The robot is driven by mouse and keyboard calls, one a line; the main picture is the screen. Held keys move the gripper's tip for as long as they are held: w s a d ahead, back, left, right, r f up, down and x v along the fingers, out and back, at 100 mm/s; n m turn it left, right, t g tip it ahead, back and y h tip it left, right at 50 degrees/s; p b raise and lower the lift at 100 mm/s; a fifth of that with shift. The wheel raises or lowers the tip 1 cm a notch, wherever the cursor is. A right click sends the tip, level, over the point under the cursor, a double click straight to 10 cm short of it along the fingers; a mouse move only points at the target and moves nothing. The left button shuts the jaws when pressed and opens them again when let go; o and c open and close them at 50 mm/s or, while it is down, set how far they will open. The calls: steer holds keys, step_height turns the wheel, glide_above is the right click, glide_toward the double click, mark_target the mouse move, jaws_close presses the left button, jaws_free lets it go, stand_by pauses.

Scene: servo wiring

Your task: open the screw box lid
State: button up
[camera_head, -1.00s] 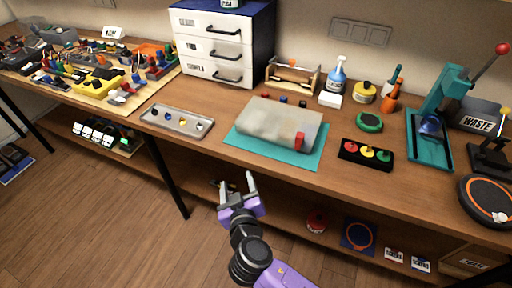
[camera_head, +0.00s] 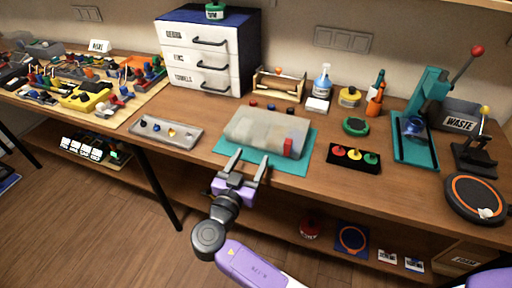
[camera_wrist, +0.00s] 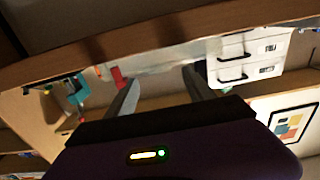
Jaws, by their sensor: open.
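The screw box appears to be the translucent, greyish box (camera_head: 262,128) with a red tab (camera_head: 288,148) at its front right corner. It lies on a teal mat (camera_head: 306,157) near the front edge of the table, and its top looks closed. My gripper (camera_head: 250,161) is open and empty at the table's front edge, just short of the box's front left side and not visibly touching it. In the wrist view, the spread fingers (camera_wrist: 162,80) point toward the pale box, with the red tab (camera_wrist: 118,78) beside the left finger.
A metal tray (camera_head: 186,143) lies left of the mat, and a black block with coloured buttons (camera_head: 353,158) to the right. White drawers (camera_head: 205,58) and a wooden rack (camera_head: 279,85) stand behind. A teal press (camera_head: 416,145) is farther right. The wooden table edge (camera_head: 200,162) runs below my fingers.

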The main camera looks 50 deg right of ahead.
mark_target(257, 146)
steer(key=p+x, duration=0.1)
steer(key=x, duration=0.4)
jaws_close()
stand_by(0.3)
